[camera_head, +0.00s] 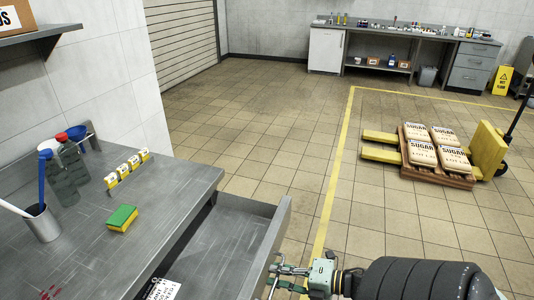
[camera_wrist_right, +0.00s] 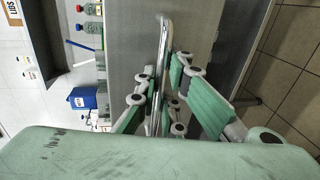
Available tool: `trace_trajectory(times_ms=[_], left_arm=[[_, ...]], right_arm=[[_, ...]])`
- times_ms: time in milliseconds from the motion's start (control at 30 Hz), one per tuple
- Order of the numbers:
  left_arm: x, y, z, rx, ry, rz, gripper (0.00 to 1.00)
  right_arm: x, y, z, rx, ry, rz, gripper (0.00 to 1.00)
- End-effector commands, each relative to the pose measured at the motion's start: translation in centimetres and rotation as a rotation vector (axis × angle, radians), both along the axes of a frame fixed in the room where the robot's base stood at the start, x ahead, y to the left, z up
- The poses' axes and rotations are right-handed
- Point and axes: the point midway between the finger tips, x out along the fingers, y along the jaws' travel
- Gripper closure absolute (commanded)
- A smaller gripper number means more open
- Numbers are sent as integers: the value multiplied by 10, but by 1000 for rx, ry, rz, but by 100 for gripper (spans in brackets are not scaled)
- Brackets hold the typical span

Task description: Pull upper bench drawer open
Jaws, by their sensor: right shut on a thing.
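The upper bench drawer (camera_head: 225,255) stands pulled out from the grey metal bench (camera_head: 170,195) in the head view, its shallow inside showing. Its front panel (camera_head: 272,240) faces my right arm. My right gripper (camera_head: 278,278) is at the outer side of the drawer front, near the bottom of the head view. In the right wrist view the gripper (camera_wrist_right: 165,95) is shut on the drawer's shiny bar handle (camera_wrist_right: 163,50), with the green finger pads on either side of it. My left gripper is not in view.
On the bench stand a yellow-green sponge (camera_head: 122,218), a grey cup (camera_head: 42,224), bottles (camera_head: 70,160) and small yellow boxes (camera_head: 126,166). A pallet (camera_head: 440,174) with sugar sacks stands on the floor at right. The tiled floor beyond the drawer is clear.

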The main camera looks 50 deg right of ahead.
Motion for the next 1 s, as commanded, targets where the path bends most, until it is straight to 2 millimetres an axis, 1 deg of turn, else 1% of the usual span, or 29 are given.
trace_trajectory(times_ms=[100, 200, 467, 500, 600, 867, 1000], left_arm=[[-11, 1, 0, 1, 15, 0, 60], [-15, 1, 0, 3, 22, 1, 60], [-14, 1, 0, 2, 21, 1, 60], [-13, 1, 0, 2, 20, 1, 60], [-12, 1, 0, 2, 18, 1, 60], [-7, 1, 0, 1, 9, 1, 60], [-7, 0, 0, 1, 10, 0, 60]], right_arm=[[-4, -3, 0, -1, 0, -4, 100], [-5, -4, 0, -1, 0, -3, 100], [-5, -4, 0, 0, -1, -3, 100], [-5, -4, 0, -1, -2, -3, 90], [-5, -4, 0, -1, -2, -3, 83], [-5, -3, 0, 0, -1, -1, 83], [-12, -6, 1, -1, 1, -2, 83]])
